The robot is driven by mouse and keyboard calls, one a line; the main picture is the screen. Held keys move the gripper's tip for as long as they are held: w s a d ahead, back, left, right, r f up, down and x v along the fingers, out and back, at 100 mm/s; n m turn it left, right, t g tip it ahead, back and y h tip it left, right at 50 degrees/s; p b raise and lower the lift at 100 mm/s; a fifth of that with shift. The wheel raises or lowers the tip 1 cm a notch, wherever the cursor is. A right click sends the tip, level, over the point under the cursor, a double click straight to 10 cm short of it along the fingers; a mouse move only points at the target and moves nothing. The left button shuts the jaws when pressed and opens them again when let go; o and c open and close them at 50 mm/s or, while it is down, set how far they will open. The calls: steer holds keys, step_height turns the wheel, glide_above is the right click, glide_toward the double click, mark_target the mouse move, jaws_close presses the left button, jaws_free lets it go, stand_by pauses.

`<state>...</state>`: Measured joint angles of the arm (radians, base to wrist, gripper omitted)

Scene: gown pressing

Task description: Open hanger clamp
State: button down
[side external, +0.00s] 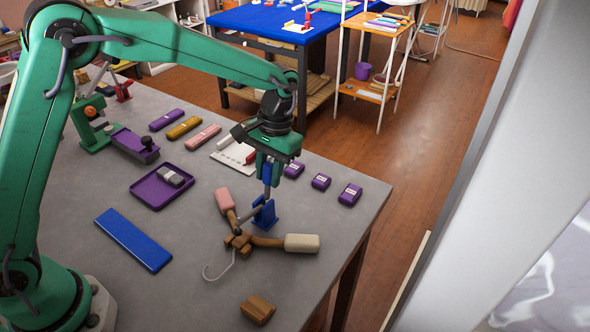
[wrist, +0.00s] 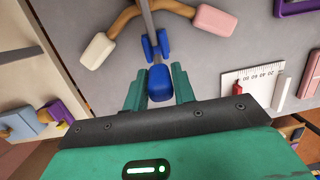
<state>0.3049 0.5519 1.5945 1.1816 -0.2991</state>
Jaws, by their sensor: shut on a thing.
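A wooden hanger (side external: 268,241) with one pink padded end, one cream padded end and a wire hook lies on the grey table. It also shows in the wrist view (wrist: 128,18). A blue clamp (side external: 264,214) stands by the hanger, and a metal bar runs from it over the hanger's middle. The clamp also shows in the wrist view (wrist: 148,46). My gripper (side external: 268,174) is above the clamp, shut on its blue handle (wrist: 161,82). The handle sits between the green fingers and is partly hidden in the side view.
A purple tray (side external: 136,187) with a grey block, a blue slab (side external: 134,240) and a wooden block (side external: 257,309) lie on the table. Several purple blocks (side external: 321,181) line the right edge. A white ruled card (side external: 230,156) lies behind my gripper. The table's front middle is mostly clear.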

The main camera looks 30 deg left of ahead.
steer(key=shift+w, duration=0.4)
steer(key=c, duration=1.2)
jaws_free()
step_height(320, 180, up, 8)
steer(key=w, duration=0.1)
steer(key=shift+w+d+f, duration=0.25)
steer(key=shift+w, duration=0.15)
